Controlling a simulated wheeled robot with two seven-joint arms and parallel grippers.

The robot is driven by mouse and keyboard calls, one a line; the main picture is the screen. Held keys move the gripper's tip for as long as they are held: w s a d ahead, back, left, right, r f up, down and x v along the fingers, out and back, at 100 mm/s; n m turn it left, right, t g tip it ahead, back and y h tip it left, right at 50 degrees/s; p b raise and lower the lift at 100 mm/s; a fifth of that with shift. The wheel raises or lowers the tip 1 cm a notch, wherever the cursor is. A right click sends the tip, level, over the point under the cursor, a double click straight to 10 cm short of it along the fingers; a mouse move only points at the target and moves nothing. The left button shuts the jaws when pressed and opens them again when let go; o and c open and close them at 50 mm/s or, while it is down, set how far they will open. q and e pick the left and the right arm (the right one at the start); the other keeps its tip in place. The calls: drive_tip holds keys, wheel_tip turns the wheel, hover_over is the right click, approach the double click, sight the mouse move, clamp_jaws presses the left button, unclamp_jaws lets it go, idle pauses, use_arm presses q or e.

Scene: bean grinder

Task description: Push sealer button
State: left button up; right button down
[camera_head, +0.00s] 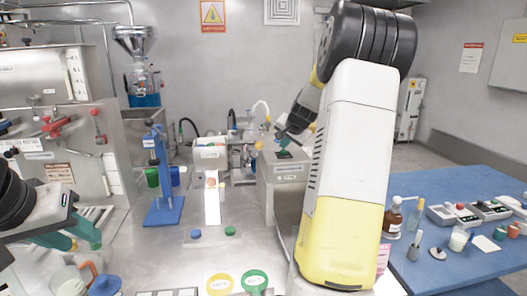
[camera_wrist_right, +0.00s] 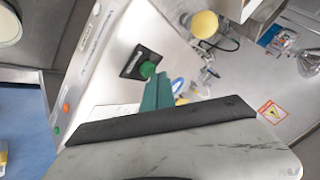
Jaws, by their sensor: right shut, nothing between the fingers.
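The sealer is a grey metal box (camera_head: 282,185) at the centre of the camera_head view, partly hidden behind my right arm. In the camera_head view the right gripper (camera_head: 283,142) is just above the box top. My left gripper (camera_head: 82,240) is open and empty at the left, over the metal counter.
A blue stand (camera_head: 163,205) and a white bin (camera_head: 209,156) stand left of the sealer. A blue table (camera_head: 460,268) at right holds bottles and scales. The counter's middle is mostly clear.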

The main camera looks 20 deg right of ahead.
sight(285, 152)
drive_tip(key=shift+f, duration=0.3)
drive_tip(key=shift+r, duration=0.1)
drive_tip(key=shift+r, duration=0.85)
drive_tip(key=shift+r, duration=0.1)
drive_tip(key=shift+r, duration=2.95)
